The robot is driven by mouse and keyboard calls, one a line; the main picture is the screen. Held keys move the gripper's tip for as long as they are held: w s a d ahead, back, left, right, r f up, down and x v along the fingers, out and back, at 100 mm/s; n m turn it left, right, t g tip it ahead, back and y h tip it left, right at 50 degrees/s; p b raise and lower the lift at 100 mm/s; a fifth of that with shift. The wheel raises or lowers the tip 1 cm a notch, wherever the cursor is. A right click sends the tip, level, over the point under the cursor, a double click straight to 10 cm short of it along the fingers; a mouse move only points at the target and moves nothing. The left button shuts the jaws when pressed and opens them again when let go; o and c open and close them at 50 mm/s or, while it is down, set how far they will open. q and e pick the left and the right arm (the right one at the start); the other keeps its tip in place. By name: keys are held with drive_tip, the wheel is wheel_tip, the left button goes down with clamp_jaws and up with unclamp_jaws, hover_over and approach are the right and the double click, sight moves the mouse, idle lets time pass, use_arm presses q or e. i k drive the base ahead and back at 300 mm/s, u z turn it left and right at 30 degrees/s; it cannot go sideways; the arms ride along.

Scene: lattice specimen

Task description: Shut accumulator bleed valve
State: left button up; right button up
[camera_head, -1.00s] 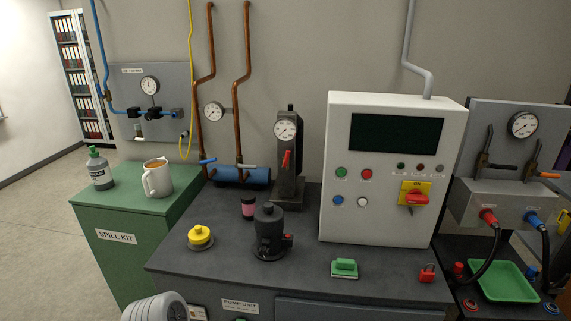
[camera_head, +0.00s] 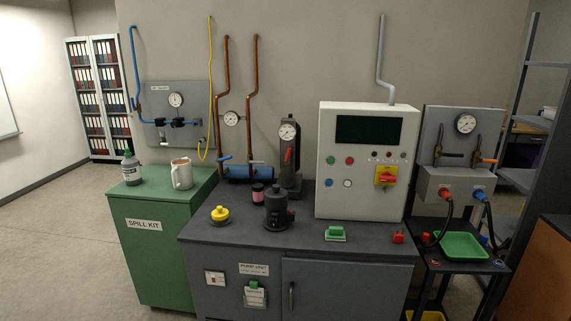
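A dark upright block (camera_head: 291,181) with a round gauge (camera_head: 289,131) stands at the back of the pump unit bench, left of the white control cabinet. A red lever (camera_head: 288,156) on its front points roughly upright, slightly tilted. No label shows which valve is the accumulator bleed valve. A blue horizontal cylinder (camera_head: 238,174) lies left of the block under two copper pipes, with a blue-handled lever (camera_head: 225,158) and a pale lever above it. Neither of my grippers is in view.
The bench (camera_head: 240,236) holds a yellow-topped part (camera_head: 220,214), a black pump-like part (camera_head: 276,210), a pink-and-black jar (camera_head: 258,193), a green block (camera_head: 336,234) and a red padlock (camera_head: 398,236). The white cabinet (camera_head: 330,200) stands right; the green spill kit cabinet (camera_head: 150,260) left.

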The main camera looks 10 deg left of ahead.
sight(287, 162)
drive_tip(key=u, duration=0.9)
drive_tip(key=i, duration=1.2)
drive_tip(key=z, duration=0.3)
